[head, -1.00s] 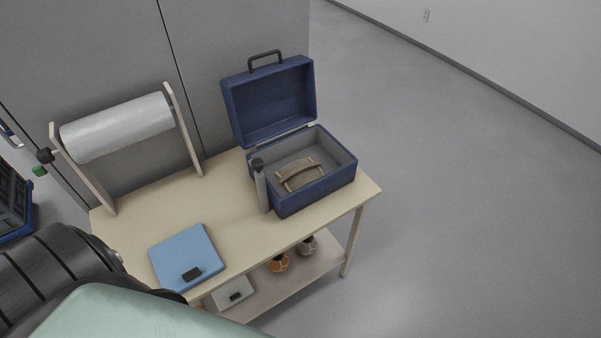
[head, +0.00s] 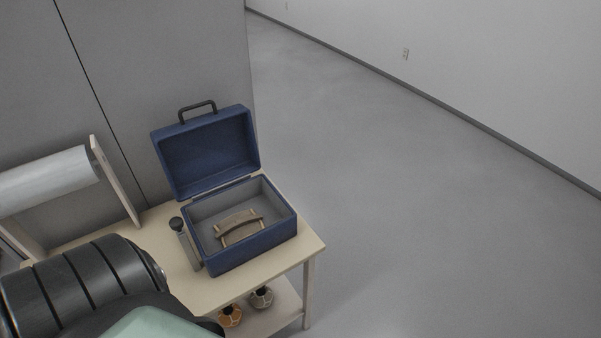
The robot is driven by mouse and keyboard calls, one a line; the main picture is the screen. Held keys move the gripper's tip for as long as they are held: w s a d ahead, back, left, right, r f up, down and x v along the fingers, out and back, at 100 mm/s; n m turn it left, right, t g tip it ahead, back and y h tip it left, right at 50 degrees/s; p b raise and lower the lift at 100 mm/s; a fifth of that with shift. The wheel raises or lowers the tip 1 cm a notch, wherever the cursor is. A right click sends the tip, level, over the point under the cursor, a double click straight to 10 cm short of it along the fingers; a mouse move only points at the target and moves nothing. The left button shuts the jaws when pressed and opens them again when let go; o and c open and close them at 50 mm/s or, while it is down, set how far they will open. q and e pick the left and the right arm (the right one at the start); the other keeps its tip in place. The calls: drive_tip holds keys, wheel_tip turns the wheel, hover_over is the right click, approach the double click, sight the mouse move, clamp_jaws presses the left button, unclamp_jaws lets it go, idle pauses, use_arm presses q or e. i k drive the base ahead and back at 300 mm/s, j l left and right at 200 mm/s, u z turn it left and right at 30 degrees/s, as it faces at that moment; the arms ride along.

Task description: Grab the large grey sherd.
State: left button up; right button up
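No thing that I can clearly tell as a large grey sherd shows in the head view. On the lower shelf, a grey-brown rounded piece (head: 261,297) with a dark opening sits beside an orange one (head: 230,315); both look like small pots and are too small to tell more. An open blue box (head: 252,243) stands on the table with a brown curved wooden piece (head: 238,226) inside it. Part of my own arm covers the lower left. Neither of my grippers is in view.
The beige table (head: 290,252) has its right corner clear. A dark-topped grey cylinder (head: 186,247) stands left of the box. A white roll on a stand (head: 45,180) is at the left. Open grey floor (head: 430,220) lies to the right, up to a white wall (head: 500,80).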

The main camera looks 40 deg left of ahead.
sight(239, 227)
drive_tip(key=i+l+z, duration=0.2)
drive_tip(key=i, duration=0.5)
drive_tip(key=i+l+z, duration=0.2)
drive_tip(key=i, duration=0.55)
drive_tip(key=i+u, duration=0.5)
drive_tip(key=i+l+u, duration=0.1)
drive_tip(key=i+u, duration=0.2)
drive_tip(key=u, duration=0.2)
drive_tip(key=i+u, duration=0.15)
drive_tip(key=u, duration=0.35)
drive_tip(key=i+u, duration=0.1)
drive_tip(key=u, duration=0.35)
drive_tip(key=i+u, duration=0.15)
drive_tip(key=u, duration=0.35)
drive_tip(key=i+l+u, duration=0.1)
drive_tip(key=u, duration=0.4)
drive_tip(key=i+l+u, duration=0.1)
drive_tip(key=u, duration=0.35)
drive_tip(key=i+l+u, duration=0.15)
drive_tip(key=u, duration=0.3)
drive_tip(key=i+l+u, duration=0.2)
drive_tip(key=u, duration=0.2)
drive_tip(key=i+l+u, duration=0.15)
drive_tip(key=l+u, duration=0.15)
drive_tip(key=u, duration=0.15)
